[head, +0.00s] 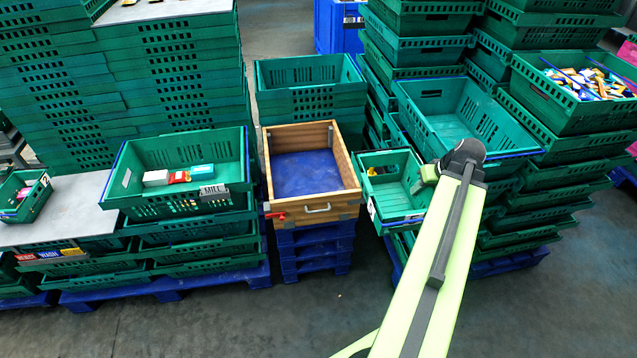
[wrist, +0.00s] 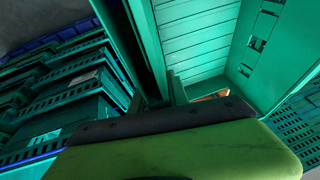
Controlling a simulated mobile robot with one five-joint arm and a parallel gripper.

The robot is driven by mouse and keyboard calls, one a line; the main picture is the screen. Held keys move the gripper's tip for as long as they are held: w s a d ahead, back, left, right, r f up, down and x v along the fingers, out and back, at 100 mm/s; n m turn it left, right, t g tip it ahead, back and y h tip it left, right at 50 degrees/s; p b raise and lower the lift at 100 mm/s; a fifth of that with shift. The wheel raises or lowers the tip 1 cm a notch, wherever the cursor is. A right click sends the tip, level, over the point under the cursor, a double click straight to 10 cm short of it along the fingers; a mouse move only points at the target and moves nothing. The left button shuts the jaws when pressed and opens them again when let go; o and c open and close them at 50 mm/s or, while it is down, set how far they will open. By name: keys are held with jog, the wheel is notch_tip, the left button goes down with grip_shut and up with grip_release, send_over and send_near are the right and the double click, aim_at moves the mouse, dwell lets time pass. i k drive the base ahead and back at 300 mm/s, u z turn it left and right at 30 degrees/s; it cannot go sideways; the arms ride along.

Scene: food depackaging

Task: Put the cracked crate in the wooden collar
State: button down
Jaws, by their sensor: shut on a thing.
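The wooden collar (head: 347,170) stands in the middle of the head view on stacked blue pallets. It is open on top, and its blue floor (head: 305,172) looks bare. My gripper (head: 430,173) is shut on the right side of a small green crate (head: 395,204), just right of the collar. In the wrist view the crate's inner wall (wrist: 280,60) fills the upper right. The fingertips are mostly hidden.
Tall stacks of green crates stand behind and right of the collar, including a large open crate (head: 462,112). Left of the collar is a green crate (head: 185,165) marked MILL with small boxes inside. Grey floor (head: 300,320) is clear in front.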

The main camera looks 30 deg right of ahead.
aim_at(308, 182)
jog(key=u, duration=0.05)
jog(key=i, duration=1.7)
jog(key=z, duration=0.05)
